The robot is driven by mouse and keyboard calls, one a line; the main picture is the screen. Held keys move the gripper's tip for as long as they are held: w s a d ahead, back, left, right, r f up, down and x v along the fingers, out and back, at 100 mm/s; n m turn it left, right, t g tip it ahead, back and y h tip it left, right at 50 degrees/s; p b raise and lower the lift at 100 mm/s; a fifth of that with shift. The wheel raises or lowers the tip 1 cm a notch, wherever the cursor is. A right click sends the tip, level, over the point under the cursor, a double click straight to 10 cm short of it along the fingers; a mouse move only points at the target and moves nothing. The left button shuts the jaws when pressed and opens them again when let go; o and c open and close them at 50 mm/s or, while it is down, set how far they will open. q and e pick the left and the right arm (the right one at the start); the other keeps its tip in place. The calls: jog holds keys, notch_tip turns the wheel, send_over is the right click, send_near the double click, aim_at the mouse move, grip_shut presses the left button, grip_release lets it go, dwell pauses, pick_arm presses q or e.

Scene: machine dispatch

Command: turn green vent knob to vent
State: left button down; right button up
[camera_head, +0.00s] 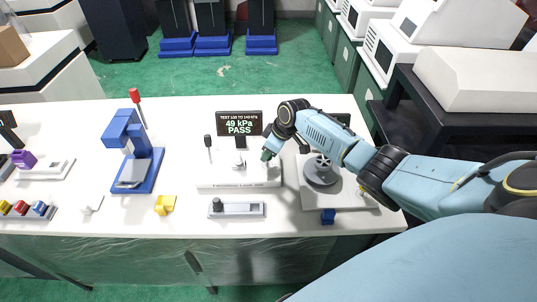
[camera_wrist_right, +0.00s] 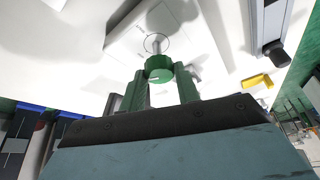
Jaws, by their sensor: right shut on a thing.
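The green vent knob (camera_wrist_right: 159,67) is a round green cap on a pale stem, in front of a white panel with a printed ring. My right gripper (camera_wrist_right: 160,90) has its two green fingers on either side of the knob and is shut on it. In the head view my right gripper (camera_head: 268,155) reaches in from the right to the right end of the white test station (camera_head: 240,177), and the knob itself is hard to make out there. The station's dark display (camera_head: 239,123) reads 49 kPa and PASS. My left gripper is not in view.
A grey round fixture (camera_head: 320,172) stands close under my right arm, with a small blue block (camera_head: 328,216) in front. A grey bar with a black knob (camera_head: 237,210) lies before the station. Left are a yellow part (camera_head: 165,205) and a blue press (camera_head: 138,168).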

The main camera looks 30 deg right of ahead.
jog(key=n+b, duration=0.1)
jog(key=n, duration=0.1)
jog(key=n+g+y+b, duration=0.1)
jog(key=b, duration=0.1)
jog(key=shift+w+f+n, duration=0.15)
jog(key=shift+n, duration=0.25)
jog(key=shift+d+n+b, duration=0.1)
jog(key=shift+n+b, duration=0.55)
jog(key=shift+n, duration=0.05)
jog(key=o, duration=1)
jog(key=shift+g, duration=0.3)
jog(key=v, duration=1.3)
jog(key=shift+d+r+p, duration=0.2)
jog(key=shift+r+p, duration=0.1)
